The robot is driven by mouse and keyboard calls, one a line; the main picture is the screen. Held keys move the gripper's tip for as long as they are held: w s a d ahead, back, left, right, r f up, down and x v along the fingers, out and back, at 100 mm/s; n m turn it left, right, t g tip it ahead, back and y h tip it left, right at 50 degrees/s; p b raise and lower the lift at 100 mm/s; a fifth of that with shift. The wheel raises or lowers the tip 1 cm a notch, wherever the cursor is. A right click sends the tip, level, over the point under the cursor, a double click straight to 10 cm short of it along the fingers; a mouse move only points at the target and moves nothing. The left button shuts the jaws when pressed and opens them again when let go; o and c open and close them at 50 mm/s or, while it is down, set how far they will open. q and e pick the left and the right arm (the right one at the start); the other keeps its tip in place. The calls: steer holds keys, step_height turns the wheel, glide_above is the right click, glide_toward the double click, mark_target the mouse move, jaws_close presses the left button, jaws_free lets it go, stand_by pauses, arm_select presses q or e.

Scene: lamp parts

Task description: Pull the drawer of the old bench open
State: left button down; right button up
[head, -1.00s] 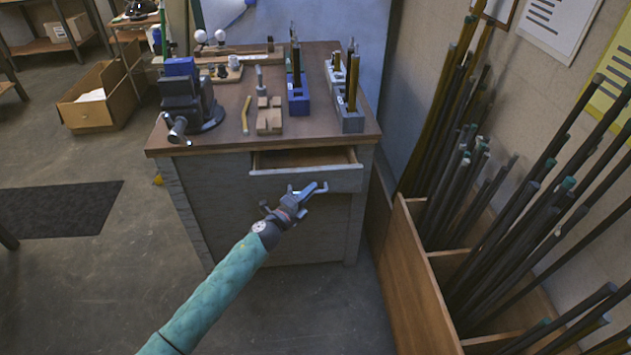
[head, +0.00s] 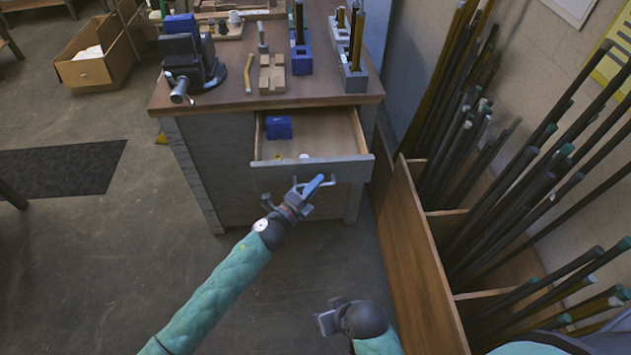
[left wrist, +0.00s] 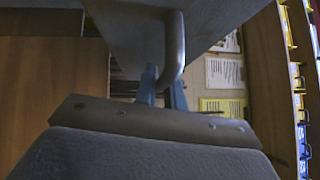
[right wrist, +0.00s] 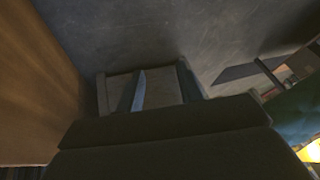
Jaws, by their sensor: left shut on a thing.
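The old bench (head: 210,165) is grey with a brown top. Its drawer (head: 330,166) stands out from the front, open, with its inside visible. My left gripper (head: 313,186) is at the drawer's metal bar handle (head: 331,180) and shut on it. In the left wrist view the handle (left wrist: 174,45) runs down between the blue fingers. In the drawer lie a blue box (head: 278,127) and a small pale round thing (head: 304,156). My right gripper (head: 328,317) is low at the bottom of the head view, away from the bench. Its fingers are apart and empty in the right wrist view (right wrist: 160,90).
A vise (head: 190,62), wooden blocks (head: 272,78) and blue and grey holders stand on the bench top. A wooden rack (head: 420,270) of long rods stands close on the right.

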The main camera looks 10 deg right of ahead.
arm_select(q)
steer(key=c, duration=1.5)
jaws_free()
